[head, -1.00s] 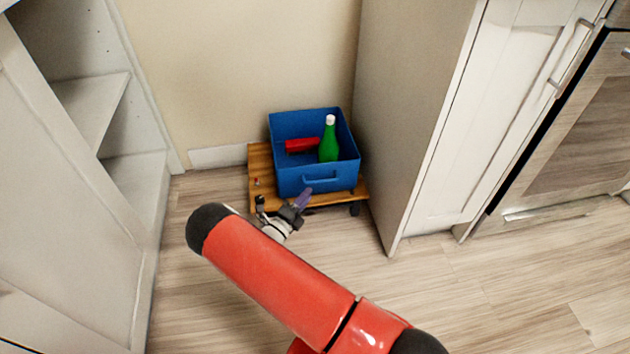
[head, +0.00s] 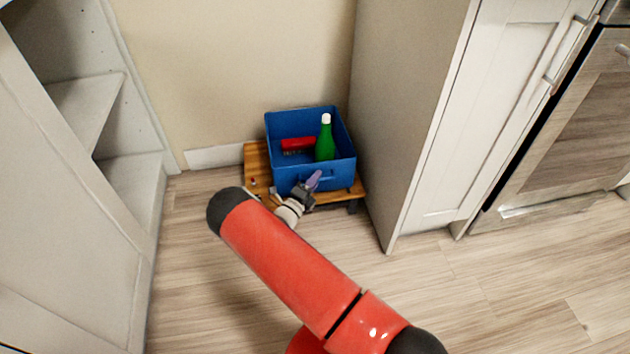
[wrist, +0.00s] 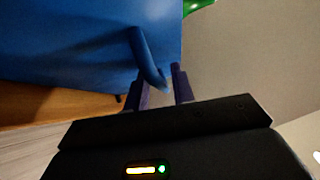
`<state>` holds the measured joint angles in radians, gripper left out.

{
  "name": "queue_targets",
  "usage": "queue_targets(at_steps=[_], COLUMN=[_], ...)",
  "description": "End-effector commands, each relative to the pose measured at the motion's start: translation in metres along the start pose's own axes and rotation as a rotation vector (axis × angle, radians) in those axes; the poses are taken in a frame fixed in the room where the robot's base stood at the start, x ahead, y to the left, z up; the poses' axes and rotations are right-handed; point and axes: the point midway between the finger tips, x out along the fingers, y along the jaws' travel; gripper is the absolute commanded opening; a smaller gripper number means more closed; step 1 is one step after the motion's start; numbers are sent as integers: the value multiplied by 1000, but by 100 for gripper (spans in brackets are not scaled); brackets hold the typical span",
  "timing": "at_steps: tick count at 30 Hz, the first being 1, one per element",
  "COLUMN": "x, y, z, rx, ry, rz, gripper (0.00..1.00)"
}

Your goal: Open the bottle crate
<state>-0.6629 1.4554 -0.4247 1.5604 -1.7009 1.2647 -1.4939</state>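The bottle crate (head: 345,161) is a blue open-topped box with a handle on its front face. A green bottle (head: 325,142) with a white cap stands inside it, and a red object (head: 298,144) is against its back. My gripper (head: 315,178) is at the crate's front and partly hides the handle. In the wrist view, the crate's blue wall (wrist: 70,40) fills the upper left and the curved blue handle (wrist: 142,58) reaches down to the fingertips. My gripper (wrist: 162,80) is open, its two fingers apart, with the handle's end at the gap between them. I cannot tell whether they touch.
The crate sits on a low wooden stand (head: 257,165) against the wall. A tall white cabinet (head: 405,110) stands close on the crate's right. Open shelving (head: 85,110) is at the left. The wood floor (head: 200,265) in front is clear.

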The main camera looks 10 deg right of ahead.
Motion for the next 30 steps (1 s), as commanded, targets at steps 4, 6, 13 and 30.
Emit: queue_targets(at_steps=[4,6,13,30], x=[0,0,0,-37], y=[0,0,0,-12], z=[0,0,0,-35], rx=[0,0,0,-5], ry=[0,0,0,-3], rz=[0,0,0,3], gripper=[5,0,0,0])
